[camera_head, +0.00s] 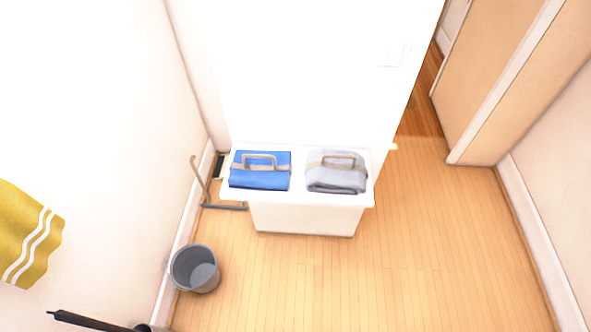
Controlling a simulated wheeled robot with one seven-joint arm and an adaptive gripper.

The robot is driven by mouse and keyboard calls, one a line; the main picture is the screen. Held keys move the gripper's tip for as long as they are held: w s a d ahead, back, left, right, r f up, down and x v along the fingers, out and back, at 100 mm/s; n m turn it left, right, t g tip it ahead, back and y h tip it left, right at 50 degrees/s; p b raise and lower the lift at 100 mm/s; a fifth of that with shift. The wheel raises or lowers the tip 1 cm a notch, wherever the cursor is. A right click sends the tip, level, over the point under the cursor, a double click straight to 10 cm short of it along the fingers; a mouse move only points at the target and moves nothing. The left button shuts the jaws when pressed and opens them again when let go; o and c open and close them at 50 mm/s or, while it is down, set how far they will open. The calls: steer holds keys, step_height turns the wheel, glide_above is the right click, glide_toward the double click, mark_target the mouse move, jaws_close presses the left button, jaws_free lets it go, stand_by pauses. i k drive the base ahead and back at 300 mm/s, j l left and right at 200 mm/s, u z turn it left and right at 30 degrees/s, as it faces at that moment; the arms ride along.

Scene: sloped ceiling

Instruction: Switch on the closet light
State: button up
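A faint pale plate (394,55) shows near the right edge of the bright white wall (310,80), above and to the right of the white cabinet. It may be a light switch, but the glare hides its details and whether it is on or off. No closet lamp can be made out. My gripper cannot be seen in this view.
A white cabinet (305,220) stands against the wall, with a blue folded cloth (260,180) and a grey one (335,180) on top. A grey bin (195,269), grey metal stand (222,206), yellow towel (28,235) and dark rod (90,321) are left. Wood floor (430,250) is clear right.

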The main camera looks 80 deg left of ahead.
mark_target(395, 49)
steer(key=u, duration=2.55)
